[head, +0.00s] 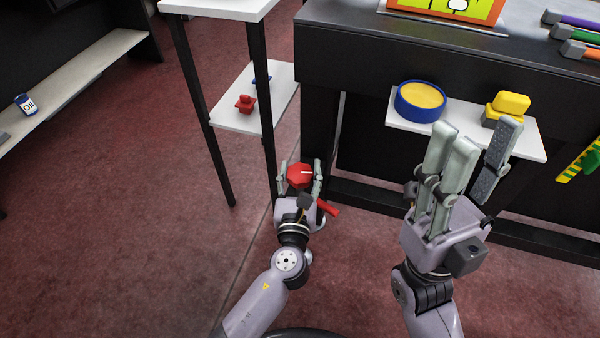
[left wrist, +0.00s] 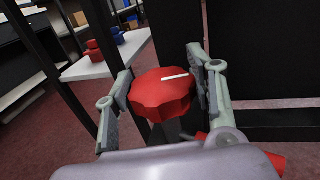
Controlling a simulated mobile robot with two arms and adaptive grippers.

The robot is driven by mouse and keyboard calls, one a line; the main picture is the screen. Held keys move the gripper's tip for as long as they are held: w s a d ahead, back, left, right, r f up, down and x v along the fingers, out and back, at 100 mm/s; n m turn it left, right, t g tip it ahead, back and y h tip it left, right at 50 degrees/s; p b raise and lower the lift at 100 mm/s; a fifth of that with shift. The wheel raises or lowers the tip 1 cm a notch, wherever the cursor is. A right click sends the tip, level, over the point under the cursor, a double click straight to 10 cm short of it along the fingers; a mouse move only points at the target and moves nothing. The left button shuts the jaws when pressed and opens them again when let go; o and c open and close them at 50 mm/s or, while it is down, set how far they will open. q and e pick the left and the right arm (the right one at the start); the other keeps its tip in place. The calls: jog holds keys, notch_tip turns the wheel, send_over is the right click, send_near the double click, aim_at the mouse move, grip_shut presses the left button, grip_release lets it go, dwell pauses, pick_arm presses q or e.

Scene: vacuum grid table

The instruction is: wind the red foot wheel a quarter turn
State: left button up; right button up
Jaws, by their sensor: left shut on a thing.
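The red foot wheel (head: 299,177) stands low near the floor beside the bench leg. It has a lobed rim and a white mark on its top face. My left gripper (head: 301,181) has its fingers on either side of the wheel and is shut on it. In the left wrist view the wheel (left wrist: 160,96) sits between the fingers, and its white mark points toward the right finger. The wheel's underside is mostly hidden. My right gripper (head: 476,150) is open and empty, held up in front of the bench shelf.
A red bar (head: 331,209) sticks out just right of my left gripper. A white side table (head: 220,8) with a lower shelf (head: 235,118) stands to the left. A blue and yellow round container (head: 420,101) and a yellow block (head: 511,102) sit on the bench shelf (head: 400,122).

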pick_arm(q)
jog(key=shift+n+y, duration=1.2)
jog(key=shift+y, duration=0.7)
jog(key=shift+r, duration=0.1)
jog(key=o, duration=1.2)
jog(key=shift+c, duration=0.2)
jog(key=s+d, duration=0.1)
jog(key=s, duration=1)
jog(key=shift+s+d, duration=0.35)
jog(key=shift+s, duration=0.05)
